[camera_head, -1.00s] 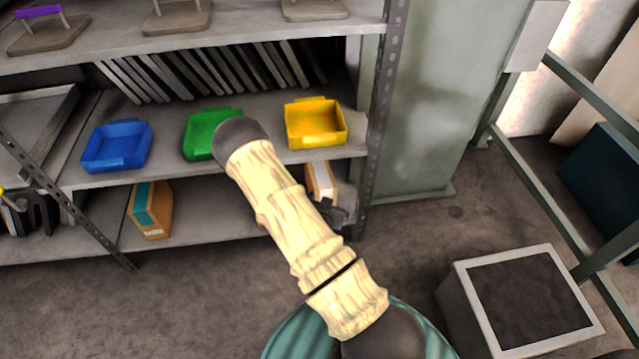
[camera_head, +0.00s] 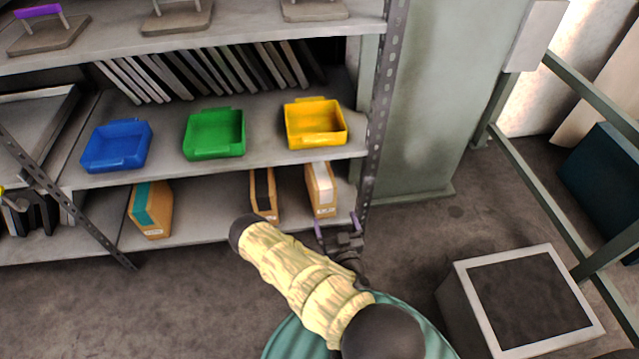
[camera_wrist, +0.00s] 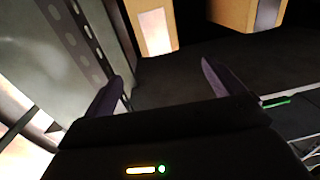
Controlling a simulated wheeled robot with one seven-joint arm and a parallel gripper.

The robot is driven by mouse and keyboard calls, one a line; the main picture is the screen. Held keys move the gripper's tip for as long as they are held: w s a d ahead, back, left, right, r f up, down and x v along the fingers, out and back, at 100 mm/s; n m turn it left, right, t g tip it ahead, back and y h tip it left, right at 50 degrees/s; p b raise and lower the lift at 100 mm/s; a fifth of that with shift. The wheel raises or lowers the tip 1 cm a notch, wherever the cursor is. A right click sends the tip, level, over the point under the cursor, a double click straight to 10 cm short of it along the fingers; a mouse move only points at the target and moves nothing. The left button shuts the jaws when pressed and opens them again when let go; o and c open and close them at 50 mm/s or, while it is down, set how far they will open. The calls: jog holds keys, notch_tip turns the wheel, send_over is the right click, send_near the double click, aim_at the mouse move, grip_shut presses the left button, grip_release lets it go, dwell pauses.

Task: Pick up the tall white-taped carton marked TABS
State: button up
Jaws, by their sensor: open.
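The tall white-taped carton (camera_head: 321,186) stands upright on the lower shelf, at its right end near the post. Its front marking is too small to read. In the wrist view, an orange carton with a pale label (camera_wrist: 153,30) stands beyond the fingers, toward the top. My gripper (camera_head: 336,224) is at the front edge of the lower shelf, just in front of and below the white-taped carton. Its two purple fingers are spread apart with nothing between them; the wrist view shows the gap (camera_wrist: 160,76) too.
A black-taped carton (camera_head: 263,193) stands left of the white-taped one, and a teal-taped carton (camera_head: 151,210) farther left. The perforated post (camera_head: 378,110) is close on the right. Blue (camera_head: 117,147), green (camera_head: 214,134) and yellow (camera_head: 315,123) bins sit on the shelf above.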

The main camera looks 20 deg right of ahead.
aim_at(326, 193)
jog(key=shift+w, duration=0.1)
jog(key=b+x, duration=0.7)
jog(key=x, duration=0.4)
jog(key=shift+w+f, duration=0.1)
jog(key=shift+w, duration=0.3)
jog(key=shift+w+d, duration=0.1)
jog(key=shift+w, duration=0.1)
jog(key=shift+w+b, duration=0.2)
jog(key=shift+b, duration=0.35)
jog(key=b+x, duration=0.3)
jog(key=x, duration=0.1)
jog(key=shift+w+d+f, duration=0.15)
jog(key=shift+w+f, duration=0.05)
jog(key=shift+w+r, duration=0.1)
jog(key=shift+r, duration=0.05)
jog(key=shift+c, duration=0.2)
